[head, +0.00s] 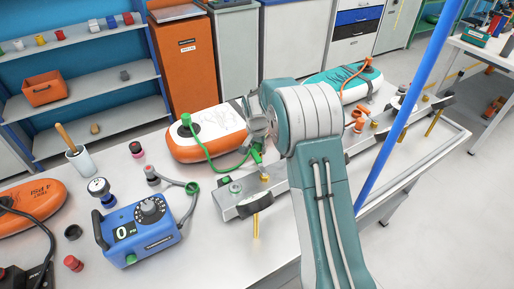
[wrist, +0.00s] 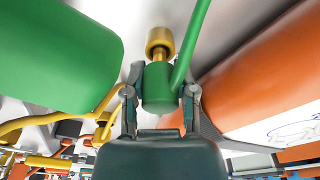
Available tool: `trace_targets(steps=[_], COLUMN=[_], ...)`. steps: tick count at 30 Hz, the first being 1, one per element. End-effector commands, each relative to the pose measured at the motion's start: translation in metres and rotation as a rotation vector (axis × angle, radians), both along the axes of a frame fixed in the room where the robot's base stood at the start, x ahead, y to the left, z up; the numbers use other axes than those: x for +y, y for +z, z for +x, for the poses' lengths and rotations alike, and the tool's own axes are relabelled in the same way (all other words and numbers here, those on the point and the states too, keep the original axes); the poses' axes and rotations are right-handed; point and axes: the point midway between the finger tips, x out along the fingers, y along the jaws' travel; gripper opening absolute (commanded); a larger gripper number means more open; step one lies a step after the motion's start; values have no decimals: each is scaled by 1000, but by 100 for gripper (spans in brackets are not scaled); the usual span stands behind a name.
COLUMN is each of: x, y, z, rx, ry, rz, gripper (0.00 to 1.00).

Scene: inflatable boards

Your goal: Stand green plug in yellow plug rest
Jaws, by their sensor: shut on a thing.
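My gripper (head: 257,143) is shut on the green plug (wrist: 159,88), with one finger on each side of it in the wrist view. In the head view the green plug (head: 257,156) is small and partly hidden by my gripper, just above the metal rail. Its green hose (head: 211,163) loops back to the orange board. A small yellow rest (head: 265,178) shows on the rail just below the plug. In the wrist view a gold cylinder (wrist: 160,41) lies in line beyond the plug. I cannot tell whether it is the plug's tip or the rest, or whether they touch.
The orange and white board (head: 207,137) lies behind the rail (head: 240,205). A blue pump box (head: 142,229) stands at the left. A blue pole (head: 405,112) rises at the right of my arm. Bare white table shows in front of the rail.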

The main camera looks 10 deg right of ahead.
Motion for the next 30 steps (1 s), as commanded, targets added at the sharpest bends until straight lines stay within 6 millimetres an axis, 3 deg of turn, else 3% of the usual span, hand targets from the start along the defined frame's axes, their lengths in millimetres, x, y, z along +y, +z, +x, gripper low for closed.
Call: trace_targets(steps=[2,3,4,5,19,30], x=[1,2,3,4,4,12], y=[0,0,0,0,9,82], z=[0,0,0,0,0,-7], rx=[1,0,0,1,-4,-6], ry=[0,0,1,1,1,1], rz=[-1,-2,-4,-4,-3,-5], gripper=[0,54,67,71,71,71])
